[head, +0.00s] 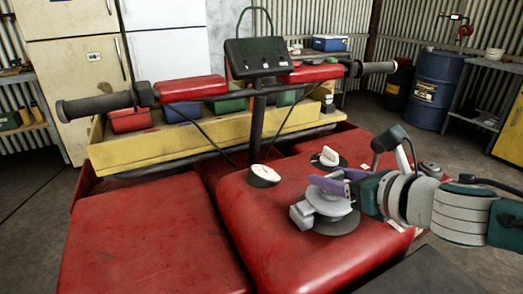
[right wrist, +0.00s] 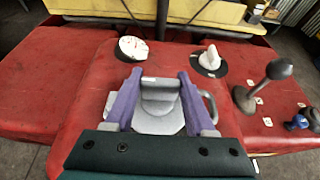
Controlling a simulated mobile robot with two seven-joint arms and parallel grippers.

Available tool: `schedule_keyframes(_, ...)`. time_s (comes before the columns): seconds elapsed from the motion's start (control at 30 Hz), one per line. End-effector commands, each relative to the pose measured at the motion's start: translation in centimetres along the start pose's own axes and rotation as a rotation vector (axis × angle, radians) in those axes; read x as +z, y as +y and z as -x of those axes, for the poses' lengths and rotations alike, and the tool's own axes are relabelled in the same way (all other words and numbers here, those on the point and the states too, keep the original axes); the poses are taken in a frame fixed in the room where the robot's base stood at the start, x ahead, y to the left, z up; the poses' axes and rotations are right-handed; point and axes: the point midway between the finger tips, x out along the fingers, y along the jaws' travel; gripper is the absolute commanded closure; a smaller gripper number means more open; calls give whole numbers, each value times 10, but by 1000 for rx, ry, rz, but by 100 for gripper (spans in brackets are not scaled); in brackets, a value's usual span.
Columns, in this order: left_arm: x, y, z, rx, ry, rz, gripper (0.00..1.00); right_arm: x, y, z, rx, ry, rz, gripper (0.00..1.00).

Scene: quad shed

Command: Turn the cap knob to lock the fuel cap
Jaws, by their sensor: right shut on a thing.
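The fuel cap (head: 325,203) is a grey round cap on a dark ring, set in the red body of the quad. In the right wrist view its raised cap knob (right wrist: 160,90) stands between the two purple fingers, above the cap's pale disc (right wrist: 158,123). My right gripper (head: 326,187) reaches in from the right and is shut on the cap knob; it also shows in the right wrist view (right wrist: 158,84). The fingers and palm hide part of the cap. My left gripper is not in view.
A white gauge (head: 264,174) and a second pale knob (head: 328,156) on a black disc sit behind the cap. A lever (right wrist: 262,84) with a dark head stands to the right. The handlebar (head: 190,88) with its dark display (head: 254,57) crosses beyond. The red seat area at left is clear.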

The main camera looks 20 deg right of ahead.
Motion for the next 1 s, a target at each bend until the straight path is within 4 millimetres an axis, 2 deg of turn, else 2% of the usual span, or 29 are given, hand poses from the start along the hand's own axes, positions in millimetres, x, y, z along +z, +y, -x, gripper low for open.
schedule_keyframes(0.03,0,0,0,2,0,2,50,0,0,0,0,0,0,94)
schedule_keyframes(0.1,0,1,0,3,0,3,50,0,0,0,0,0,0,100)
schedule_keyframes(0.47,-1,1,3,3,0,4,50,0,1,0,-57,0,-27,100)
schedule_keyframes(1.0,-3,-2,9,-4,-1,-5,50,1,2,-1,-467,-1,-200,100)
